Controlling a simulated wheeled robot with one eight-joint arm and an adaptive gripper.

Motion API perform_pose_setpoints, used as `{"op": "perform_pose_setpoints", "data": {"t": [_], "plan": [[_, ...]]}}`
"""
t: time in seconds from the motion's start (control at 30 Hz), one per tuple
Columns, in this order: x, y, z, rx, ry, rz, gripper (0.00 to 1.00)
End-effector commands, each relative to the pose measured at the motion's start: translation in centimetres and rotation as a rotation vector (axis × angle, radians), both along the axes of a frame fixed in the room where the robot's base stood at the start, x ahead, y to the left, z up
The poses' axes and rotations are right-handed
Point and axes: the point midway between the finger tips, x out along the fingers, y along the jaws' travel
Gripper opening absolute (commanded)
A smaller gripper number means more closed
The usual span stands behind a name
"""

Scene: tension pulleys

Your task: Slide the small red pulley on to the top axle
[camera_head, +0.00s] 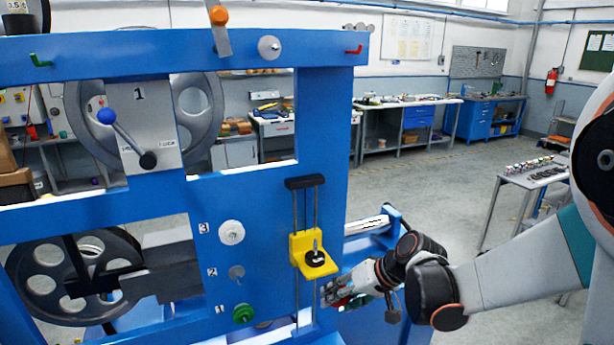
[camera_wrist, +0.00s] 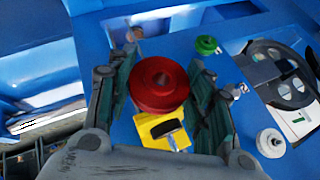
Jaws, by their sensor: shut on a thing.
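The small red pulley (camera_wrist: 148,92) is between the two fingers of my gripper (camera_wrist: 160,95) in the wrist view, its round face and centre hole toward the camera. In the head view my gripper (camera_head: 343,294) is low at the right edge of the blue panel, with a bit of red between its fingers. Beside it is the yellow block (camera_head: 303,247) with an upright pin and black knob, on two vertical rods; it also shows below the pulley in the wrist view (camera_wrist: 150,129). On the panel are a white pulley (camera_head: 232,232) by 3, a grey axle (camera_head: 237,272) by 2 and a green pulley (camera_head: 243,313) by 1.
The blue frame (camera_head: 332,130) stands close to my gripper. A blue-knobbed lever (camera_head: 128,134) is at the left. Open floor (camera_head: 430,190) lies behind my arm.

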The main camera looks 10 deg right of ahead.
Motion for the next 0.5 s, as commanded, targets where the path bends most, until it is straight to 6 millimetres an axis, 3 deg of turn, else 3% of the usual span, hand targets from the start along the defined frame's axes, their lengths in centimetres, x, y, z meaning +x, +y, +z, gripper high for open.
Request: {"op": "perform_pose_setpoints", "data": {"t": [0.03,0.5], "plan": [[0.0,0.5,3.8,0.025,0.005,0.003,0.22],[-1.0,5.2,28.5,0.276,0.059,0.037,0.22]]}}
